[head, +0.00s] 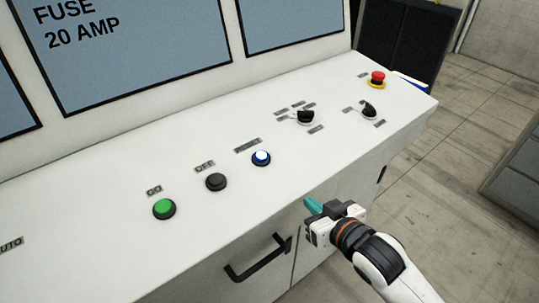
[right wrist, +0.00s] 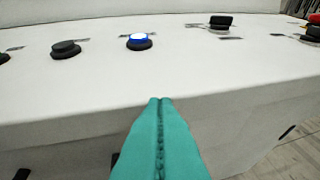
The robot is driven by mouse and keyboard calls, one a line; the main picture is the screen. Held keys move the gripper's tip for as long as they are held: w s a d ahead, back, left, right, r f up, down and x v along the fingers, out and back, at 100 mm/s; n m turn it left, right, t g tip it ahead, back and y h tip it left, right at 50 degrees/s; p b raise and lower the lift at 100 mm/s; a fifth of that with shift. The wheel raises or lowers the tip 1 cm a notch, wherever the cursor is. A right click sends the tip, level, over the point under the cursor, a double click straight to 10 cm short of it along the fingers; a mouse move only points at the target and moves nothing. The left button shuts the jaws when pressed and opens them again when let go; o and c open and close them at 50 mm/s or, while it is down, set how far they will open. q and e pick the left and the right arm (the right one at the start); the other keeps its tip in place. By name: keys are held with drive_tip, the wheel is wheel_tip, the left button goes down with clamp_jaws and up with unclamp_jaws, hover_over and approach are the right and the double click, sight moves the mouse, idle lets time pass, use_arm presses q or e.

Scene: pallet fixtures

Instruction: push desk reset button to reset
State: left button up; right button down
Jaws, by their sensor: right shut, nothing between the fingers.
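My left gripper is not in view.
Left of the blue button are a black OFF button (head: 216,181) and a green GO button (head: 164,208). To the right are two black knobs (head: 305,117) (head: 369,111) and a red emergency stop (head: 377,79). A black handle (head: 258,260) juts from the desk's front.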

drive_tip(key=w+a+r+y, duration=0.1)
drive_tip(key=r, duration=0.1)
drive_tip(key=w+r+n+y, duration=0.1)
drive_tip(key=w+r, duration=0.1)
drive_tip(key=r, duration=0.1)
drive_tip(key=w+a+r+n+t+y, duration=0.1)
drive_tip(key=r+y, duration=0.1)
drive_tip(key=shift+w+a+r, duration=0.25)
drive_tip(key=shift+w+a, duration=0.05)
drive_tip(key=shift+a+r, duration=0.1)
drive_tip(key=shift+r, duration=0.1)
drive_tip(key=p, duration=0.3)
hover_over(269, 167)
drive_tip(key=s+d, duration=0.1)
drive_tip(key=shift+f, duration=0.25)
drive_tip(key=shift+w+a+f+p, duration=0.25)
drive_tip(key=shift+w+a+p, duration=0.1)
drive_tip(key=shift+w+a, duration=0.1)
wheel_tip(269, 167, down, 3)
drive_tip(key=shift+r, duration=0.1)
drive_tip(key=shift+f+p, duration=0.3)
drive_tip(key=shift+f, duration=0.25)
